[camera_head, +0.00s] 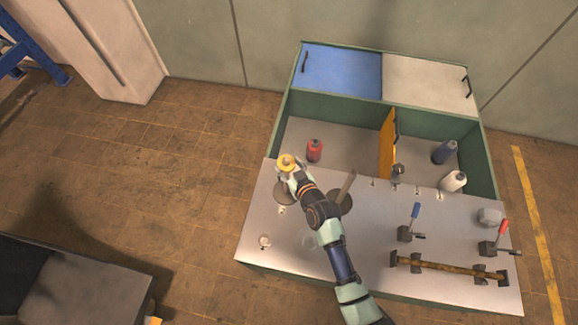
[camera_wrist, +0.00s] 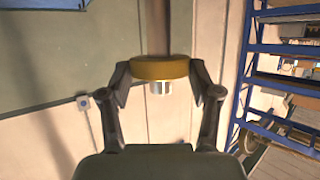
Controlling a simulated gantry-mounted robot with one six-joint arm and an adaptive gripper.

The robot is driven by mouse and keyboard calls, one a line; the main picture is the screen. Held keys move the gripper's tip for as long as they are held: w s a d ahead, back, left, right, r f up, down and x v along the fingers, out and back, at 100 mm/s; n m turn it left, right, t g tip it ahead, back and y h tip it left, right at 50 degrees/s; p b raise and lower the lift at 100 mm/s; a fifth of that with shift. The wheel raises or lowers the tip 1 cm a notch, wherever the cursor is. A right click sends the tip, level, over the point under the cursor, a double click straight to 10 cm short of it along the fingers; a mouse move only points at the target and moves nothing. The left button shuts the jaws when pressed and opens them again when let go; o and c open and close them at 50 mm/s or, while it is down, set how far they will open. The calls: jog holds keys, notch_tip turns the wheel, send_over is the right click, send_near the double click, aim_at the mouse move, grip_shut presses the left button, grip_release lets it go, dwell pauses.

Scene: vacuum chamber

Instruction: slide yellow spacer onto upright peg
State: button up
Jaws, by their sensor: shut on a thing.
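My gripper (camera_head: 288,169) is shut on the yellow spacer (camera_head: 287,161), a thick ring that also shows between the fingers (camera_wrist: 160,82) in the wrist view (camera_wrist: 160,68). A brown-grey rod (camera_wrist: 159,28) meets one side of the spacer, and a short silver end (camera_wrist: 160,88) shows on the other, so the spacer appears to sit around a peg near its end. In the head view a round base (camera_head: 282,196) lies below the gripper, partly hidden. Another upright peg (camera_head: 347,188) stands on a dark disc just right of my arm.
A red bottle (camera_head: 314,150) stands close behind the gripper. Clamps with a blue handle (camera_head: 414,212) and a red handle (camera_head: 501,231) and a bar (camera_head: 452,267) occupy the right of the metal top. An orange panel (camera_head: 387,143) divides the green box.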

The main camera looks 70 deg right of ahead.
jog(key=shift+f, duration=0.15)
jog(key=shift+f+b, duration=2.2)
jog(key=shift+f, duration=0.2)
jog(key=shift+f+b, duration=2.2)
jog(key=shift+f, duration=0.3)
jog(key=shift+f+b, duration=2.25)
jog(key=shift+f, duration=0.25)
jog(key=shift+f+b, duration=2.25)
jog(key=shift+f, duration=0.25)
